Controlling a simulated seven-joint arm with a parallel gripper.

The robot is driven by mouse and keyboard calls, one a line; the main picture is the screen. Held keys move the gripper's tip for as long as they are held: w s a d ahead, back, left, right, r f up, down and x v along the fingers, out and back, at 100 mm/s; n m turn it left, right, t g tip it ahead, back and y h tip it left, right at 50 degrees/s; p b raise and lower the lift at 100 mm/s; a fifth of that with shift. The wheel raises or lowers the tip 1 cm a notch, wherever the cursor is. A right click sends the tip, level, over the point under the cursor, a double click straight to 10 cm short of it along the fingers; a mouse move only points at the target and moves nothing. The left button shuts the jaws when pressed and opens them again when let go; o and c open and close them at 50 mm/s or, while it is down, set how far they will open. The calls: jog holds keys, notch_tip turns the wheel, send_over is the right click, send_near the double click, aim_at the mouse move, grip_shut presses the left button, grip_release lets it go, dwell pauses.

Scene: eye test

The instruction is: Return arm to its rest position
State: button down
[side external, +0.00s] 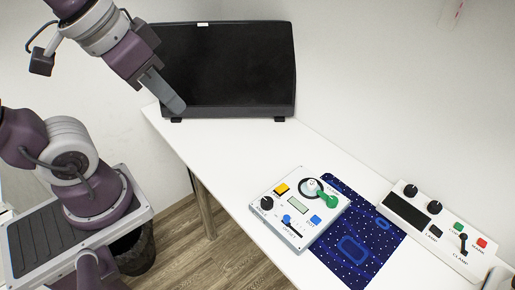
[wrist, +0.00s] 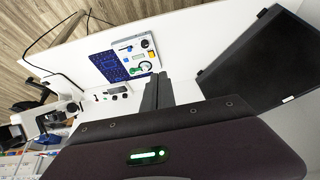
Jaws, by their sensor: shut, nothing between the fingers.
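My gripper (side external: 177,105) is up at the left in the side view, pointing down and right, in front of the black screen's lower left corner. Its fingers (wrist: 158,92) are shut together and hold nothing, as the wrist view also shows. The gripper is well away from the control boxes. My arm reaches in from the left.
A black screen (side external: 230,65) stands at the table's (side external: 235,150) back. A white control box (side external: 268,222) sits partly over a dark blue mat (side external: 352,250). A longer control box (side external: 447,228) is at right. A dark bin (side external: 137,252) is on the floor. The table's left part is clear.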

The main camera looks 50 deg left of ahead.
jog(key=shift+s+a+f, duration=0.1)
jog(key=shift+s+f, duration=0.1)
jog(key=shift+s, duration=1)
